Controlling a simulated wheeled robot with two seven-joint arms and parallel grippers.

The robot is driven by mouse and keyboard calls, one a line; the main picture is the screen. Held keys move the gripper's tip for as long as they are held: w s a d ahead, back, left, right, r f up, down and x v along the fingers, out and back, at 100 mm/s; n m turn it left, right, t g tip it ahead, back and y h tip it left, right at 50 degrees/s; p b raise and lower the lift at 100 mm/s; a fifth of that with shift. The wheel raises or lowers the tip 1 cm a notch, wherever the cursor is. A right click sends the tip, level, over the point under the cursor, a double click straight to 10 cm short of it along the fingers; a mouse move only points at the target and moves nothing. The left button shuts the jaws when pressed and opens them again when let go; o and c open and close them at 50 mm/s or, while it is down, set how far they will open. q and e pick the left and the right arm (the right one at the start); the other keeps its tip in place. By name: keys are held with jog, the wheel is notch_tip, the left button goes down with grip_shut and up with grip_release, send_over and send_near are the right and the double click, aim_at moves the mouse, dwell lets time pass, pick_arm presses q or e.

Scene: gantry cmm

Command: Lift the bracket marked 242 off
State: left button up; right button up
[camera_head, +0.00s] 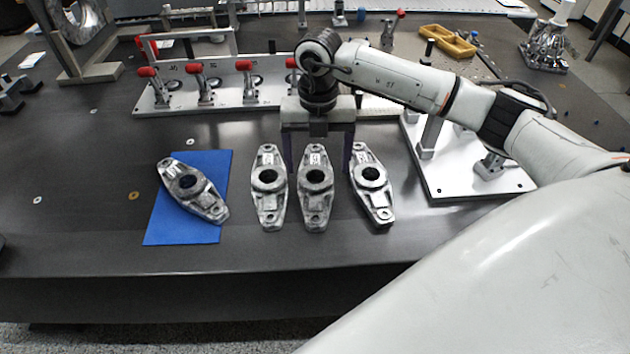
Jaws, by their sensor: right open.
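Several grey metal brackets, each with a dark round hole, lie near the front of the dark table. One bracket (191,196) lies tilted on a blue mat (170,231). To its right are a left bracket (268,205), a middle bracket (315,203) and a right bracket (378,203), which lies slightly turned. Their small markings are too small to read, so I cannot tell which is 242. My right gripper (319,155) points down, open, with its fingers on either side of the middle bracket's far end. Nothing is seen between them being gripped. My left gripper is not in view.
A plate with red-handled clamps (190,101) stands behind the brackets. A light fixture plate (463,184) with posts lies to the right, under my right arm. A yellow tray (447,42) is further back. The table left of the mat is mostly clear.

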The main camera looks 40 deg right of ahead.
aim_at(315, 174)
notch_tip(315, 174, down, 5)
jog(key=shift+w+a+r, duration=0.15)
jog(key=shift+r, duration=0.05)
jog(key=c, duration=1.5)
jog(key=shift+w+r, duration=0.1)
jog(key=shift+r, duration=0.05)
jog(key=shift+c, duration=0.4)
